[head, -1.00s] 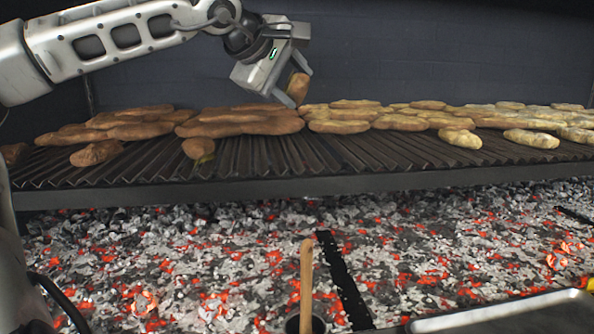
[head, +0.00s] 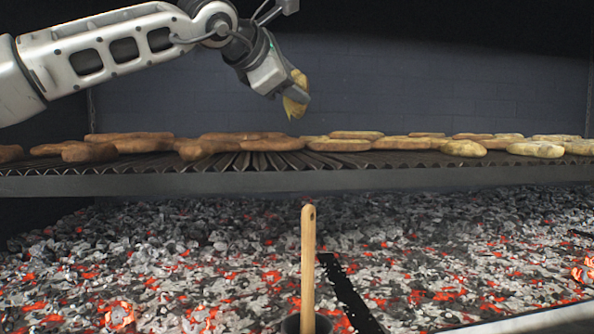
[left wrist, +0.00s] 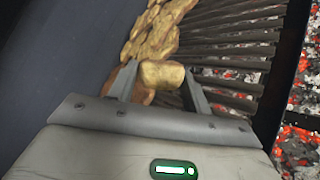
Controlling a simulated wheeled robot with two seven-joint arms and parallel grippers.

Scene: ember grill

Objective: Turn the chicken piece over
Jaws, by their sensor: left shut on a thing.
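My left gripper (head: 287,90) is shut on a chicken piece (head: 297,92) and holds it in the air above the grill grate. The held piece is yellowish-brown and tilted, with its long side near upright in the head view. In the left wrist view the piece (left wrist: 162,74) sits between the two fingers of the left gripper (left wrist: 160,84). The grill grate (head: 330,160) lies below it with bare ribs near its front edge. My right gripper is not in view.
Browner pieces (head: 90,152) lie on the left of the grate and paler pieces (head: 463,148) on the right. Glowing coals (head: 180,260) spread below. A wooden handle (head: 308,260) stands upright in front. A metal tray edge (head: 540,318) shows at lower right. A dark wall (head: 420,90) stands behind.

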